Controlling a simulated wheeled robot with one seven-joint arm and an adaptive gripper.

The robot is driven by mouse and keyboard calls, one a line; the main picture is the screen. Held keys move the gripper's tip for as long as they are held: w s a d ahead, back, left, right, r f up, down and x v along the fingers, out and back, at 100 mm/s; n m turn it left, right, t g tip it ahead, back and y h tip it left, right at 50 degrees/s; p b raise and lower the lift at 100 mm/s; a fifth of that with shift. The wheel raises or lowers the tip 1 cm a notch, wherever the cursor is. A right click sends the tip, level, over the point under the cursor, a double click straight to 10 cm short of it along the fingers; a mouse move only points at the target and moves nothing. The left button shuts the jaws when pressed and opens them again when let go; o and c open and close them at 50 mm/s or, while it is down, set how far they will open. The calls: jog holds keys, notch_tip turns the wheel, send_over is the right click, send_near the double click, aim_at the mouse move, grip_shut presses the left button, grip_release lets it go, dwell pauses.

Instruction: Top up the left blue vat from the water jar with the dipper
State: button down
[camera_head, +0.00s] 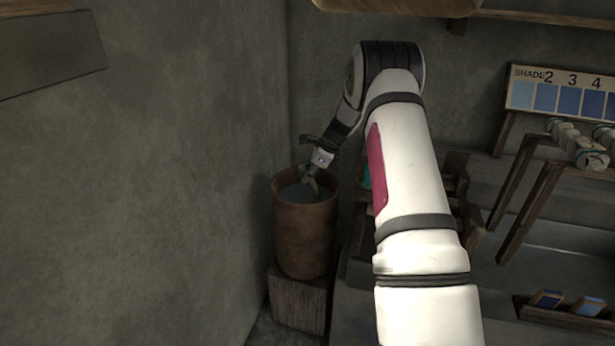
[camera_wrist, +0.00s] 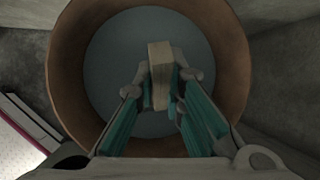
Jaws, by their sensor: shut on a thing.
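The water jar (camera_head: 304,243) is a brown clay vessel standing on a wooden block in the corner, with grey-blue water (camera_wrist: 110,62) inside. My gripper (camera_head: 311,182) reaches down into the jar's mouth. In the wrist view my gripper (camera_wrist: 160,88) is shut on a pale wooden piece (camera_wrist: 159,58), which looks like the dipper's handle. The rest of the dipper is hidden below it, so I cannot tell how much water it holds. I cannot pick out the left blue vat; my arm covers part of the middle of the head view.
The wooden block (camera_head: 297,304) carries the jar close to the wall. On the right are a shade board (camera_head: 560,97) with blue swatches, a wooden rack (camera_head: 530,195) with pale rolls, and a low tray (camera_head: 568,316) with blue pieces. A shelf edge runs above.

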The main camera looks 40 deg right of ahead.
notch_tip(320, 180, up, 17)
jog(key=p, duration=0.7)
dwell(0.4)
jog(key=shift+r, duration=0.1)
dwell(0.3)
